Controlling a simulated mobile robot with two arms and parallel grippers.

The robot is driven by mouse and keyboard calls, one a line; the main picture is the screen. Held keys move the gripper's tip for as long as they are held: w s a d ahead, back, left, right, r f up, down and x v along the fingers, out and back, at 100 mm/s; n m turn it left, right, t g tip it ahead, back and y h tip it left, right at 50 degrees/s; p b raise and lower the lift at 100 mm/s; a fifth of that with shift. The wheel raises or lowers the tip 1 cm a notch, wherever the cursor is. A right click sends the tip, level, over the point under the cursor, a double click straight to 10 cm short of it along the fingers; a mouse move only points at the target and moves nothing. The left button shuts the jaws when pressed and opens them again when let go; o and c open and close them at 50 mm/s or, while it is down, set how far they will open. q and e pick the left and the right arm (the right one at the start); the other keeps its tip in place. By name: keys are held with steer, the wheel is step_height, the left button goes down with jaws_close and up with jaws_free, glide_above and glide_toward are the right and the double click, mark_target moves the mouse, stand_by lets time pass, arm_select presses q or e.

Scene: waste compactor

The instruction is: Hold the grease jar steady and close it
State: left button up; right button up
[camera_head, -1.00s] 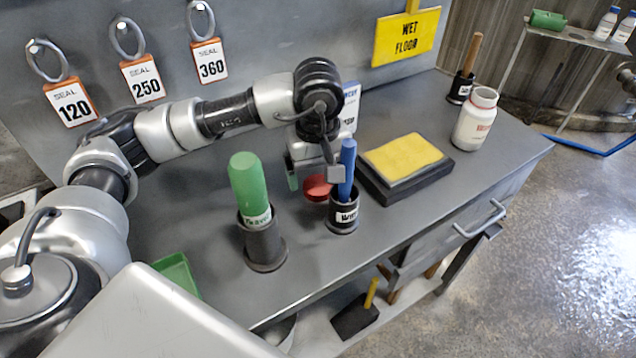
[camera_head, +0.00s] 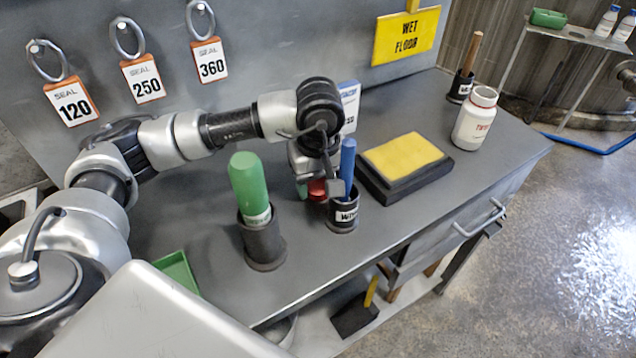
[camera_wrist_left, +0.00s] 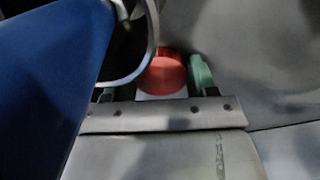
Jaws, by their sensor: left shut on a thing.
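A red round lid (camera_head: 317,190) is at the bench's middle, behind a black holder. My left gripper (camera_head: 318,192) reaches down over it and is shut on it. In the left wrist view the red lid (camera_wrist_left: 162,76) sits between the green-padded fingers (camera_wrist_left: 160,80). I cannot tell whether it still touches the bench. A white jar (camera_head: 474,120) with red lettering stands upright at the bench's right end, apart from my gripper. Its lettering is too small to read surely, and I cannot tell whether its top is open. My right gripper is not in view.
A black holder (camera_head: 342,219) with a blue handle (camera_head: 347,165) stands close in front of my left gripper. A green-handled tool (camera_head: 249,186) stands in another holder to the left. A yellow pad on a black base (camera_head: 429,182) lies between gripper and jar.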

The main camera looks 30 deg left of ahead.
mark_target(319, 185)
arm_select(q)
step_height(319, 185, up, 10)
stand_by(0.6)
